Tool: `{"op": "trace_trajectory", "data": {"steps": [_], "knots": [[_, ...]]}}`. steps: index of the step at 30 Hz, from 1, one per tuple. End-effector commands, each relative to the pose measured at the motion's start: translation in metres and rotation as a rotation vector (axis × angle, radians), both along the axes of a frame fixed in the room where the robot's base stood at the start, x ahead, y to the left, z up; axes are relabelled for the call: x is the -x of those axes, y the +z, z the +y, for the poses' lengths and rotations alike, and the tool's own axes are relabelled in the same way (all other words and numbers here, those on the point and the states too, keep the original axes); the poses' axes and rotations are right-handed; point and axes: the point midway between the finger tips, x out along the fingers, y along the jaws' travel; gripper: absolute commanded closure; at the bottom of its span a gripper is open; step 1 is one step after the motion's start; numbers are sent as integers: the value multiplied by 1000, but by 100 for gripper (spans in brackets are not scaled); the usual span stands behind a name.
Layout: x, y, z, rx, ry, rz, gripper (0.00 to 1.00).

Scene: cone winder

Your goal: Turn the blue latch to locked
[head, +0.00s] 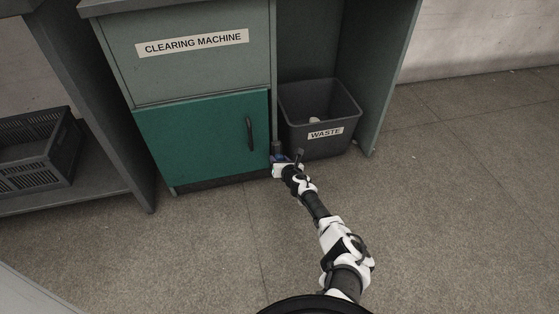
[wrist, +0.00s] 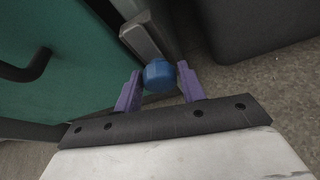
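The blue latch (wrist: 159,75) shows in the wrist view as a rounded blue knob beside a grey upright block (wrist: 142,38) at the edge of the green door (wrist: 60,60). My gripper (wrist: 160,88) has its two purple fingers apart, one on each side of the knob. I cannot tell whether the fingers touch it. In the head view my gripper (head: 278,160) is low at the right edge of the green door (head: 200,135), and the latch is mostly hidden there. The door looks closed.
A dark handle (head: 250,133) stands out from the door. A grey waste bin (head: 320,115) is just right of my gripper. A side panel (head: 385,80) stands beyond the bin. A dark crate (head: 40,145) sits at the left. The floor in front is clear.

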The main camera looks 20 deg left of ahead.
Motion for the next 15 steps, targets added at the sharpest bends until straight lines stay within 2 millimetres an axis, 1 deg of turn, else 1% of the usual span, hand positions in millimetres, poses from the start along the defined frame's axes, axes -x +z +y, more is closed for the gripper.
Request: {"op": "trace_trajectory", "data": {"steps": [1,6,15], "knots": [[0,0,0,0,0,0,67],[0,0,0,0,0,0,89],[0,1,1,30,1,-21,89]]}}
